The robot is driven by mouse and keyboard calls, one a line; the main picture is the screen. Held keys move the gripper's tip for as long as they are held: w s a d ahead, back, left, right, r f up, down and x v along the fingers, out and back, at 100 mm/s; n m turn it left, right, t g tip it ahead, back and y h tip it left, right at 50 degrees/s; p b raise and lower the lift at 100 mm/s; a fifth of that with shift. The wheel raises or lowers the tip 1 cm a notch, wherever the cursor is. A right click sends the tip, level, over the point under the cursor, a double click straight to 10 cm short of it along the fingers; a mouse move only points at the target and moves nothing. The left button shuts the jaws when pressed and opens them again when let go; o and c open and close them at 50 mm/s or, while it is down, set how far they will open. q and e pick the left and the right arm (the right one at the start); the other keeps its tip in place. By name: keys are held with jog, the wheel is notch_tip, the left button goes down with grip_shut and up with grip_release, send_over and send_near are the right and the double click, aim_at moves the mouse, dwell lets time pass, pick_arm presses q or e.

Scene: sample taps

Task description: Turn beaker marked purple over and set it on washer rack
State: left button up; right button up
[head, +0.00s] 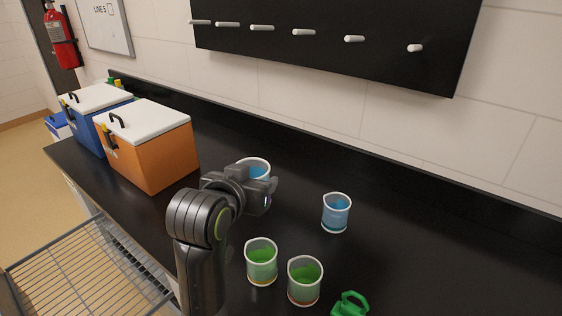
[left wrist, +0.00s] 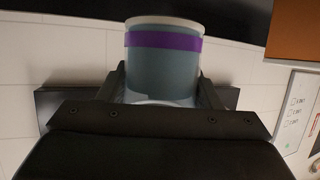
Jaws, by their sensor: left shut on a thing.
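My left gripper (head: 262,188) is shut on a beaker (head: 256,168) with pale blue content. The gripper and wrist hide most of it in the head view, where its white rim shows behind the fingers. In the left wrist view the beaker (left wrist: 163,75) stands between the two fingers, with a purple band around it near its white-edged end. Whether its base touches the counter is hidden. A wire rack (head: 85,262), which looks like the washer rack, is at the lower left, beside and below the counter. My right gripper is not in view.
Another blue beaker (head: 336,213) stands upright to the right. Two green beakers (head: 261,262) (head: 304,281) stand in front, near my left arm. A green object (head: 350,304) lies at the bottom edge. Orange (head: 150,150) and blue (head: 88,125) coolers stand at the left. The right counter is clear.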

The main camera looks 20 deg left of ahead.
pick_arm(q)
jog(key=shift+w+a+f+m+h, duration=0.15)
jog(key=shift+w+f+m+h, duration=0.2)
jog(key=shift+w+m+h, duration=0.05)
jog(key=f+m+h, duration=0.1)
jog(key=w+f+m+h, duration=0.1)
jog(key=a+f+m+g+h, duration=0.1)
jog(key=shift+w+a+f+h, duration=0.1)
jog(key=shift+w+f+h, duration=0.1)
jog(key=shift+h, duration=0.1)
jog(key=a+f+m+h, duration=0.1)
jog(key=s+a+f+m+g+h, duration=0.1)
jog(key=s+a+f+m+h, duration=0.1)
jog(key=a, duration=0.1)
jog(key=shift+f+g+h, duration=0.3)
jog(key=shift+d, duration=0.1)
notch_tip(320, 180, down, 9)
jog(key=shift+f, duration=0.35)
